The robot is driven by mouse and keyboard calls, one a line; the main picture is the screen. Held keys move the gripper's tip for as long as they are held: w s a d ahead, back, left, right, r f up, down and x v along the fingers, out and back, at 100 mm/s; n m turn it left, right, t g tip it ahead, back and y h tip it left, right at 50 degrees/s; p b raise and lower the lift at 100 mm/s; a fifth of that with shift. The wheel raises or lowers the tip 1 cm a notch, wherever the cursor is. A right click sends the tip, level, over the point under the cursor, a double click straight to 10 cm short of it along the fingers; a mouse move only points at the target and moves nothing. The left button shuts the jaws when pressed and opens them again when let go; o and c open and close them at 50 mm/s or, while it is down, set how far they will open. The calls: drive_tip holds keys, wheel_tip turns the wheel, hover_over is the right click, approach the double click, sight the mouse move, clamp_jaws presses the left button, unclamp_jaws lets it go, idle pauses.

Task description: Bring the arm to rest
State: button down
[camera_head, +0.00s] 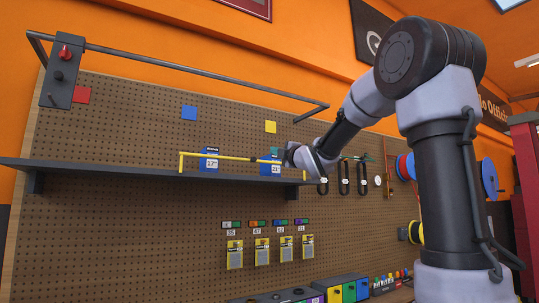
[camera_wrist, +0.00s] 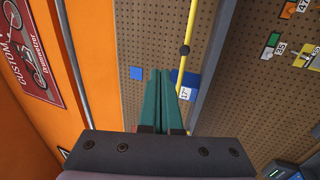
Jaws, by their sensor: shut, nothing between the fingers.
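My gripper (camera_wrist: 160,73) shows in the wrist view as two long green fingers lying side by side. It is shut and empty. Behind the fingertips are the pegboard (camera_wrist: 147,30), a blue card marked 17 (camera_wrist: 187,82) and a yellow rail (camera_wrist: 201,22); I cannot tell the exact gap to them. In the head view my arm is bent, reaching from the right down towards the shelf, with its wrist (camera_head: 302,157) in front of the yellow rail (camera_head: 225,156). The fingers cannot be made out clearly there.
A dark shelf (camera_head: 110,171) runs along the pegboard, with a grey pipe frame (camera_head: 190,67) above it. Black hanging loops (camera_head: 343,180) and blue reels (camera_head: 489,180) are close to the arm on the right. Yellow-framed boxes (camera_head: 262,251) hang below the shelf.

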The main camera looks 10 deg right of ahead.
drive_tip(key=shift+s+d, duration=0.15)
drive_tip(key=shift+s, duration=0.35)
drive_tip(key=s+d+f+m+g+h, duration=0.3)
drive_tip(key=s+d+f+m, duration=0.1)
drive_tip(key=s+f+m, duration=0.3)
drive_tip(key=s+d+f+m+g+h, duration=0.35)
drive_tip(key=s+f+m, duration=0.3)
drive_tip(key=m, duration=0.25)
drive_tip(key=s+a+f+m+g, duration=0.1)
drive_tip(key=s+f+m+g, duration=0.1)
drive_tip(key=s+f, duration=0.3)
drive_tip(key=s+a+f+m+g+y, duration=0.1)
drive_tip(key=s+a+f+m+g, duration=0.1)
drive_tip(key=s+f+m, duration=0.2)
drive_tip(key=s+a+f+m+g+y, duration=0.1)
drive_tip(key=s+f+m+g, duration=0.1)
drive_tip(key=s+f, duration=0.5)
drive_tip(key=s+m, duration=0.1)
drive_tip(key=s, duration=0.1)
drive_tip(key=shift+s+a+m+g, duration=0.3)
drive_tip(key=shift+s+g, duration=0.05)
